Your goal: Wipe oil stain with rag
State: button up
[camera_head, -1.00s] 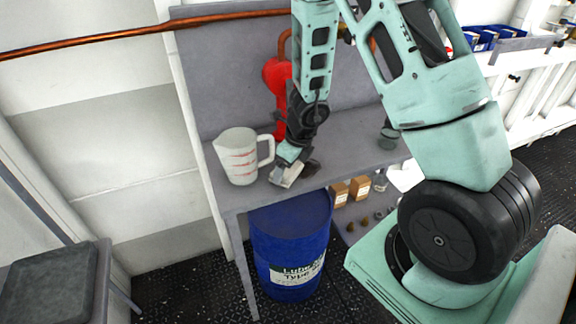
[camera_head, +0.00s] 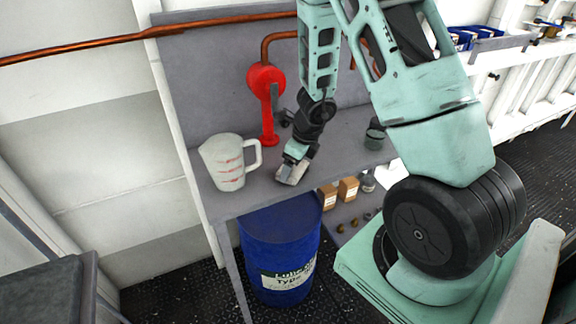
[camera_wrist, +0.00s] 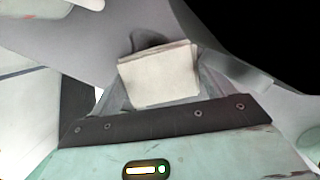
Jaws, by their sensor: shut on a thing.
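My gripper (camera_head: 292,166) is low over the grey bench (camera_head: 345,132), near its front edge and right of the measuring jug. It is shut on a pale folded rag (camera_head: 291,173). The rag fills the middle of the wrist view (camera_wrist: 158,76), between the fingers, close to or on the bench top; contact is not clear. A dark patch, likely the oil stain (camera_wrist: 148,39), shows just beyond the rag's far edge in the wrist view. The rag hides part of it. In the head view I cannot make the stain out clearly beside my gripper.
A white measuring jug (camera_head: 228,162) with red marks stands left on the bench. A red fixture (camera_head: 267,100) on a copper pipe stands behind. A dark cup (camera_head: 375,135) is to the right. A blue drum (camera_head: 280,255) and small boxes (camera_head: 347,188) are below.

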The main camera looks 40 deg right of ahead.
aim_at(308, 166)
jog(key=shift+s+d, duration=0.25)
jog(key=shift+d, duration=0.7)
jog(key=shift+s+d, duration=0.3)
jog(key=shift+d, duration=0.6)
jog(key=shift+s+d, duration=0.25)
jog(key=shift+d, duration=0.7)
jog(key=shift+f, duration=0.15)
jog(key=shift+a, duration=0.1)
jog(key=shift+w+a+r, duration=0.1)
jog(key=shift+w+a, duration=0.2)
jog(key=shift+a, duration=0.6)
jog(key=shift+w+a+r, duration=0.1)
jog(key=shift+w+a, duration=0.15)
jog(key=shift+a, duration=0.65)
jog(key=shift+w+a+f+b, duration=0.1)
jog(key=shift+w+a+b, duration=0.2)
jog(key=shift+a, duration=0.55)
jog(key=shift+w+a+f+b, duration=0.15)
jog(key=shift+a+b, duration=0.1)
jog(key=shift+a, duration=0.55)
jog(key=shift+w+a+r, duration=0.1)
jog(key=shift+w+a, duration=0.1)
jog(key=shift+a, duration=0.45)
jog(key=shift+w+a+r, duration=0.1)
jog(key=shift+w+a, duration=0.1)
jog(key=shift+a, duration=0.5)
jog(key=shift+w+a+r, duration=0.1)
jog(key=shift+w+a, duration=0.1)
jog(key=shift+a, duration=0.45)
